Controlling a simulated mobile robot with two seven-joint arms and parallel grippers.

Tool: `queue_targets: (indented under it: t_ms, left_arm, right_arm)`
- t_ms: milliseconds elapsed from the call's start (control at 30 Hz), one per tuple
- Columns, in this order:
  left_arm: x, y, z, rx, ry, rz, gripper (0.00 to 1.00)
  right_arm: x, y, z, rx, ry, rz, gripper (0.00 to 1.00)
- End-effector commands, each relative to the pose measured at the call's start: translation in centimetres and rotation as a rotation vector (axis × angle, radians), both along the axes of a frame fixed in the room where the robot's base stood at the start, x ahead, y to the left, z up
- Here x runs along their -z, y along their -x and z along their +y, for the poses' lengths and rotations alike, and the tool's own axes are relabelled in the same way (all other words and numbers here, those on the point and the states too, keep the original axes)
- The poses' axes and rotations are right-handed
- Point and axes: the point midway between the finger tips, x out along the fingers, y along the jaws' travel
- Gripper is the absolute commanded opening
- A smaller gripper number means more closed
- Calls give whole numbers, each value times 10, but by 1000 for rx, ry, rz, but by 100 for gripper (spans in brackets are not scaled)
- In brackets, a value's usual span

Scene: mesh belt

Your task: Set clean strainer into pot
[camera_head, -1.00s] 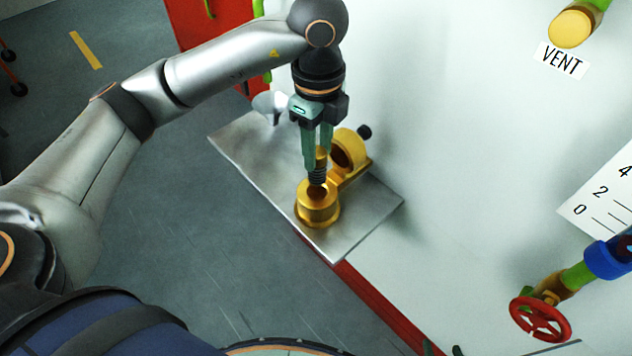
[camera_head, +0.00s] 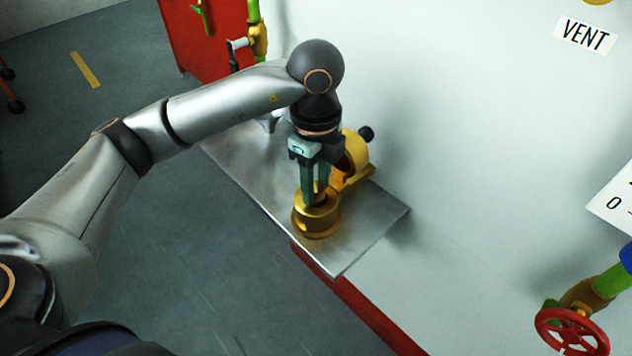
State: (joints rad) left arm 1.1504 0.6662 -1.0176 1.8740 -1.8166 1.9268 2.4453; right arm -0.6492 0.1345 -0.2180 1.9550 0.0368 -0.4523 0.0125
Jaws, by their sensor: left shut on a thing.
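The brass pot (camera_head: 317,221) stands upright on a metal shelf (camera_head: 369,240). Its round brass lid (camera_head: 355,158) is swung open behind it, with a dark knob at its upper right. My left gripper (camera_head: 313,198) points down at the pot's mouth and is shut on the strainer. Its fingertips are at the rim level. The strainer's mesh body is hidden inside the pot; only a small brass part of it (camera_head: 320,187) shows between the fingers. My right gripper is not in view.
A pale funnel-like object (camera_head: 268,122) is partly hidden behind my left arm at the shelf's far end. A red cabinet (camera_head: 205,35) is at the upper left. A red valve wheel (camera_head: 571,332) is at the lower right. The shelf's near right corner is clear.

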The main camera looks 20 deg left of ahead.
Motion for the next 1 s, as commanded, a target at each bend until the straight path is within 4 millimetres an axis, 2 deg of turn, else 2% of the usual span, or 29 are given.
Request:
queue_targets:
  t_ms: [33, 300, 533, 667, 767, 1000]
  left_arm:
    - [3, 0, 0, 0, 0, 0, 42]
    - [1, 0, 0, 0, 0, 1, 71]
    - [1, 0, 0, 0, 0, 1, 71]
    - [-7, 0, 0, 0, 0, -1, 71]
    - [-23, -1, 0, -1, 2, -4, 71]
    - [-79, -1, 0, -1, 0, -5, 71]
  right_arm:
    - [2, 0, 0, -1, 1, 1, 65]
    - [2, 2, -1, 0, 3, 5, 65]
    - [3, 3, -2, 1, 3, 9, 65]
    - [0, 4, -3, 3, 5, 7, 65]
    - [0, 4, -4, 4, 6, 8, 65]
    - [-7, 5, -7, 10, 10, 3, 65]
